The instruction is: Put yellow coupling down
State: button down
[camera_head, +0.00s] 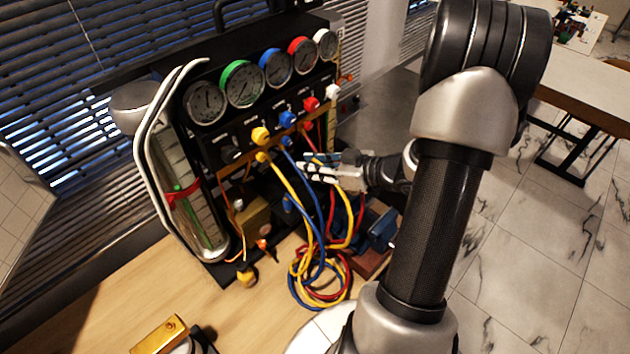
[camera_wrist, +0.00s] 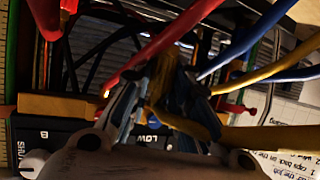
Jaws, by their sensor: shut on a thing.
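My gripper (camera_head: 308,170) is in front of the gauge rig, below its row of coloured knobs, among the hoses. In the wrist view my gripper (camera_wrist: 165,85) has its fingers closed around a dark yellow piece, which I take as the yellow coupling (camera_wrist: 162,82); its shape is shadowed and partly hidden by the fingers. A yellow hose (camera_wrist: 265,140) runs from it to the right. In the head view the held end is hidden by the fingers. Another yellow hose (camera_head: 285,183) hangs from the rig's yellow fitting (camera_head: 262,156).
The gauge rig (camera_head: 225,133) stands on a wooden table (camera_head: 130,290). Blue, red and yellow hoses lie coiled (camera_head: 318,285) at its foot. A blue vise-like block (camera_head: 382,230) is to the right. The table's front left is mostly clear, with a brass block (camera_head: 158,334).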

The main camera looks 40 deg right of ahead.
aim_at(314, 189)
jog(key=shift+d+f+b, duration=0.1)
jog(key=shift+f+b, duration=0.5)
jog(key=shift+f, duration=1.75)
jog(key=shift+f, duration=0.1)
jog(key=c, duration=1.5)
grip_release()
jog(key=shift+r, duration=0.25)
jog(key=p+v, duration=0.2)
jog(key=v, duration=1)
jog(key=shift+f+p, duration=0.1)
jog(key=shift+p, duration=0.3)
